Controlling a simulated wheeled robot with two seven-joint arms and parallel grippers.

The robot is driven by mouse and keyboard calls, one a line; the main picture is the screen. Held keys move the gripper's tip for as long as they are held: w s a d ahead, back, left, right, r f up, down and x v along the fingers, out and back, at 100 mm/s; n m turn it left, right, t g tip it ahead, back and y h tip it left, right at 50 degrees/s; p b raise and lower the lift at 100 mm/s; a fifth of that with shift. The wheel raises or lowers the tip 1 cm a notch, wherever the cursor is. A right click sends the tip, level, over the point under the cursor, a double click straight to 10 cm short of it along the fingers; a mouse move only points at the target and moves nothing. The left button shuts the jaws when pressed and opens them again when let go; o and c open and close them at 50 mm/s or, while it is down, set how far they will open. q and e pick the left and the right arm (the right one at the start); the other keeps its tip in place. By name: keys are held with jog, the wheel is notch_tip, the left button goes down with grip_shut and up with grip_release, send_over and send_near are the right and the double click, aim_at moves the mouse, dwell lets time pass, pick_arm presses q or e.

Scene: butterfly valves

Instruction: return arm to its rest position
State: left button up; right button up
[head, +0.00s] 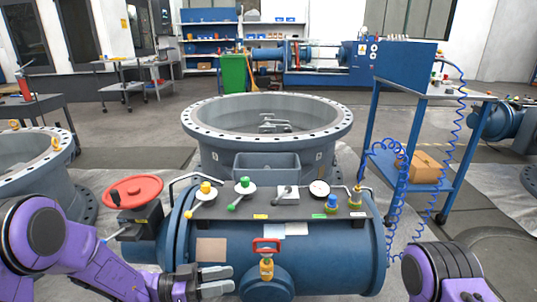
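My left arm comes in from the lower left. Its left gripper (231,279) is at the bottom, in front of the blue cylindrical tank (335,258). Its two grey fingers point right with a gap between them, and nothing shows in the gap. I cannot tell whether they touch the tank. My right arm (440,270) shows only as a purple link at the lower right; its gripper is out of view.
The tank carries a red handwheel (132,191), a red-handled valve (267,254), a gauge (319,189) and several small valves. A large flanged ring (268,104) stands behind. A blue cart (443,173) with coiled blue hose stands right. Open floor lies beyond.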

pick_arm(q)
jog(key=s+a+f+n+t+y, duration=0.1)
jog(key=a+f+n+t+y, duration=0.3)
jog(key=f+n+y, duration=0.25)
jog(key=a+f+n+t+y, duration=0.4)
jog(key=a+f+n+y, duration=0.15)
jog(key=f+n, duration=0.25)
jog(key=s+a+f+n+g+y, duration=0.2)
jog(key=s+a+f+g+y, duration=0.1)
jog(key=s, duration=0.6)
jog(key=s+a+f+n+g+y, duration=0.2)
jog(key=s+a+f+g+y, duration=0.15)
jog(key=s, duration=0.55)
jog(key=s+a+f+n+g+y, duration=0.2)
jog(key=s+a+f+y, duration=0.15)
jog(key=s, duration=0.55)
notch_tip(320, 180, up, 23)
jog(key=h+p, duration=0.1)
jog(key=p, duration=2.3)
jog(key=shift+d+r, duration=0.2)
jog(key=shift+d, duration=0.05)
pick_arm(e)
notch_tip(320, 180, up, 24)
jog(key=shift+c, duration=0.5)
